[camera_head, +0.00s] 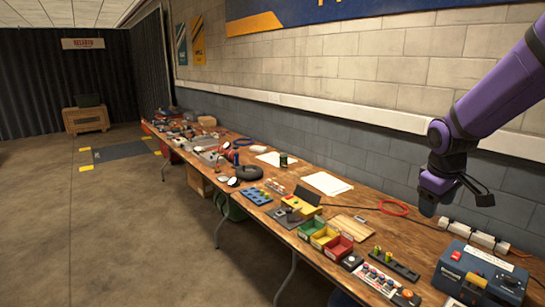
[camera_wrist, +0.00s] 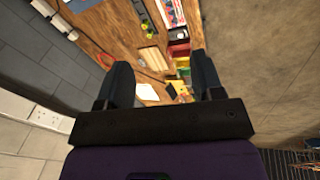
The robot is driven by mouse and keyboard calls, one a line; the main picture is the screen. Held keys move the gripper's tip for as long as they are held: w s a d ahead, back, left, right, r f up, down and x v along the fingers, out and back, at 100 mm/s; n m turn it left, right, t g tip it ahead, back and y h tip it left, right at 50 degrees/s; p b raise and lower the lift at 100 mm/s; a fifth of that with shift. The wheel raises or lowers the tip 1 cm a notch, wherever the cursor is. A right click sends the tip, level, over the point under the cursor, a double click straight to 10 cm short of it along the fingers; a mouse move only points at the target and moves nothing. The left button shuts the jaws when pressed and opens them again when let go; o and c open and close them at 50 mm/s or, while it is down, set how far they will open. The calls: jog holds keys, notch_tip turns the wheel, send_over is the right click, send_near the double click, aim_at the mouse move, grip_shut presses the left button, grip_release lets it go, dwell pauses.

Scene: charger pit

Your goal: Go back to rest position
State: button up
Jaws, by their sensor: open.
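My purple arm reaches in from the right in the head view. My gripper (camera_head: 430,197) hangs in the air above the far right part of the table, close to the grey wall. In the wrist view my gripper (camera_wrist: 164,82) shows two dark fingers set wide apart. It is open, and nothing is between the fingers except the view of the table below. The fingertips touch nothing that I can see.
A long wooden table (camera_head: 395,230) runs along the wall, crowded with items. Near my gripper are a blue case (camera_head: 480,272), white sockets (camera_head: 472,233), a red cable ring (camera_head: 393,207) and coloured bins (camera_head: 325,238). The floor (camera_head: 130,220) to the left is open.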

jog(key=s+a+r+m+t, duration=0.1)
jog(key=s+r, duration=0.3)
jog(key=s, duration=0.4)
jog(key=s+a+r+m+t+y, duration=0.1)
jog(key=s+a+r, duration=0.3)
jog(key=s, duration=0.4)
jog(key=s+a+r+m+t, duration=0.1)
jog(key=s+a+r+m, duration=0.2)
jog(key=s, duration=0.5)
jog(key=shift+s+r+y, duration=0.35)
jog(key=shift+r+y, duration=0.05)
jog(key=shift+r, duration=0.15)
